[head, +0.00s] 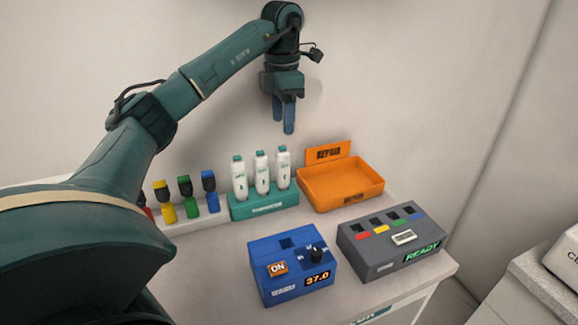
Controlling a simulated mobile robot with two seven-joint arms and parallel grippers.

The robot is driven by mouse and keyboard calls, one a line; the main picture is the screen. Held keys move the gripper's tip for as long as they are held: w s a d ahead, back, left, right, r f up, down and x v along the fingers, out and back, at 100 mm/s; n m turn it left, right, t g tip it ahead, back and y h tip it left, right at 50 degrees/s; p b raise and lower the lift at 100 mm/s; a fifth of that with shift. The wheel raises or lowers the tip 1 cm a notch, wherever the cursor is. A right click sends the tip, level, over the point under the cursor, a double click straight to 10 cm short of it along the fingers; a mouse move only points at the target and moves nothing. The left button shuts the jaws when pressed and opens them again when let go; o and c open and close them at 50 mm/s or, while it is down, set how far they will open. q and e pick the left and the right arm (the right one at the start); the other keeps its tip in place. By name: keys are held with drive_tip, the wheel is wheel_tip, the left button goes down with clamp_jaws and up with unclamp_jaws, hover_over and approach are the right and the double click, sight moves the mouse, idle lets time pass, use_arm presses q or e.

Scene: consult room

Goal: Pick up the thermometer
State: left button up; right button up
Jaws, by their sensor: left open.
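Three white upright sticks with teal tops, which look like thermometers (261,172), stand side by side in a teal rack (265,206) on the table. My left gripper (285,128) points down with its blue fingers above the rack, near the right-hand thermometer (284,167) in the picture. It is open, with nothing seen between its fingers, and a gap shows between the fingertips and the thermometer tops. My right gripper is out of view.
An orange REPAIR tray (340,203) stands empty right of the rack. In front are a blue box (268,252) showing 37.0 and a grey box (355,245) showing READY.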

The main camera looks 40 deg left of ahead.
sight(284, 166)
use_arm(q)
wheel_tip(284, 166, down, 7)
drive_tip(key=shift+s+f, duration=0.15)
drive_tip(key=shift+f, duration=0.05)
drive_tip(key=shift+s+d+f+p, duration=0.1)
drive_tip(key=shift+f+p, duration=0.1)
drive_tip(key=shift+f, duration=0.7)
drive_tip(key=shift+w+d+f+p, duration=0.1)
drive_tip(key=shift+f+p, duration=0.05)
drive_tip(key=shift+f, duration=0.75)
drive_tip(key=shift+s+d+f+p, duration=0.1)
drive_tip(key=shift+f+p, duration=0.1)
drive_tip(key=shift+f, duration=0.7)
drive_tip(key=shift+c, duration=0.2)
clamp_jaws()
